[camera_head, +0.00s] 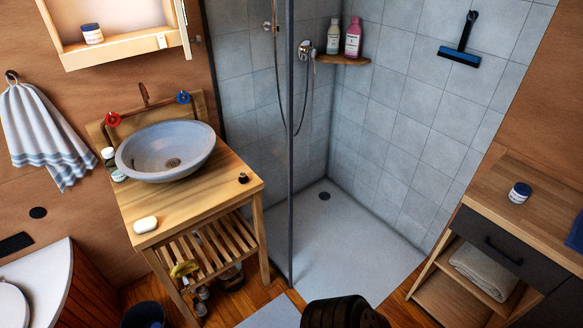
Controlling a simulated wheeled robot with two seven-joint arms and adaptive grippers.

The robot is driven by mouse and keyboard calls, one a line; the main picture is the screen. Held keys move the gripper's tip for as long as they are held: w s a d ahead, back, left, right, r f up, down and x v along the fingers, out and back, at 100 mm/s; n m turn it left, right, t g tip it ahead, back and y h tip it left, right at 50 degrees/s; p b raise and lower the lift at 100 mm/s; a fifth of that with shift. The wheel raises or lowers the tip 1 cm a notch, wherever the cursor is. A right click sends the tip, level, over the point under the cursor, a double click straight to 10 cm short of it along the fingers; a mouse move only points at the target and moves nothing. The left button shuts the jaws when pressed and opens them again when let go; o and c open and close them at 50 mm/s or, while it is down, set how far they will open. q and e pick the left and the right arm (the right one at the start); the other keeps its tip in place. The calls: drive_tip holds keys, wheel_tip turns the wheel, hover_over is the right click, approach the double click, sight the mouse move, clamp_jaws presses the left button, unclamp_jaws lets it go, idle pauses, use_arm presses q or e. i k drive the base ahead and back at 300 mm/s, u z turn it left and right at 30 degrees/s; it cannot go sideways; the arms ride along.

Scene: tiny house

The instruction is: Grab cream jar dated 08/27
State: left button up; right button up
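A small white jar with a blue band (92,34) stands in the open wall cabinet (125,44) at the upper left. A similar white jar with a dark blue lid (519,193) stands on the wooden dresser top (500,172) at the right. Small containers stand at the left side of the sink, among them a white-and-green one (118,176). No date is readable on any jar from here. Neither of my grippers can be made out in this view.
A grey basin (168,150) and a white soap bar (146,225) are on the wooden vanity (190,212). A glass shower edge (290,150) stands right of it. A dark bin (143,315) sits near the vanity.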

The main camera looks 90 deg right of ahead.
sight(520, 192)
drive_tip(key=z, duration=3.8)
drive_tip(key=i, duration=1.05)
drive_tip(key=u, duration=0.1)
